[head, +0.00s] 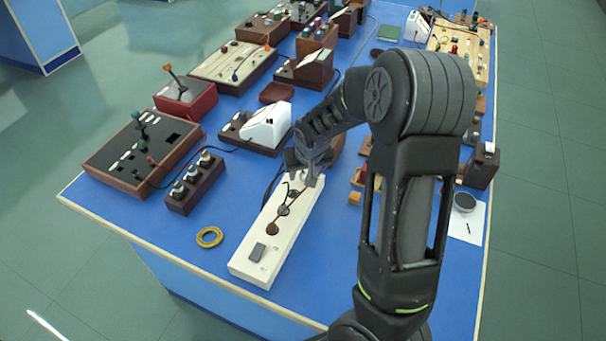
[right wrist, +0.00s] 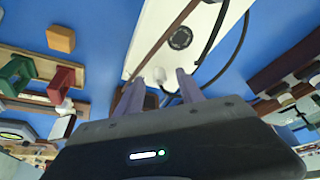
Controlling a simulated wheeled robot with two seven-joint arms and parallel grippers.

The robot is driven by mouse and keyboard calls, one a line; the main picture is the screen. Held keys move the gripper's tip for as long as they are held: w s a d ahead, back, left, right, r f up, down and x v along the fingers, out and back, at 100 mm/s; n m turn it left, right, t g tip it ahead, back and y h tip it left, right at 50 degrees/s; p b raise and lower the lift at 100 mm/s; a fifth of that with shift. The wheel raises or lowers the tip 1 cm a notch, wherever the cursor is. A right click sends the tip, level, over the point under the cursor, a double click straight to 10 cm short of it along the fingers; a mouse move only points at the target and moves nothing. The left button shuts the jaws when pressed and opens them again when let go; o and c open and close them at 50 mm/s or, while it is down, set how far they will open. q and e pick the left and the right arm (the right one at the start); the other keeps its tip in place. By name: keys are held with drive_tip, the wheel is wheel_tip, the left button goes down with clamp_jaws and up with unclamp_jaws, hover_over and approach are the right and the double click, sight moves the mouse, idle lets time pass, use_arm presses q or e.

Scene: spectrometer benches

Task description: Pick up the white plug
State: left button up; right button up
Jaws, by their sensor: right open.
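The white plug (right wrist: 151,101) appears in the right wrist view as a small pale rounded piece at the end of a white strip (right wrist: 150,50). My right gripper (right wrist: 158,90) is open, with its two fingers on either side of the plug; I cannot tell whether they touch it. In the head view my right gripper (head: 312,178) is over the far end of the long white strip (head: 262,240), and it hides the plug there. My left gripper is not in view.
The strip carries dark round sockets and a dark switch (head: 257,252). Dark cables run beside its far end. A yellow ring (head: 209,237) and a brown socket block (head: 195,184) lie to its left. A white-topped device (head: 265,124) stands behind.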

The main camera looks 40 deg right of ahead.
drive_tip(key=shift+c, duration=0.4)
clamp_jaws()
idle(0.4)
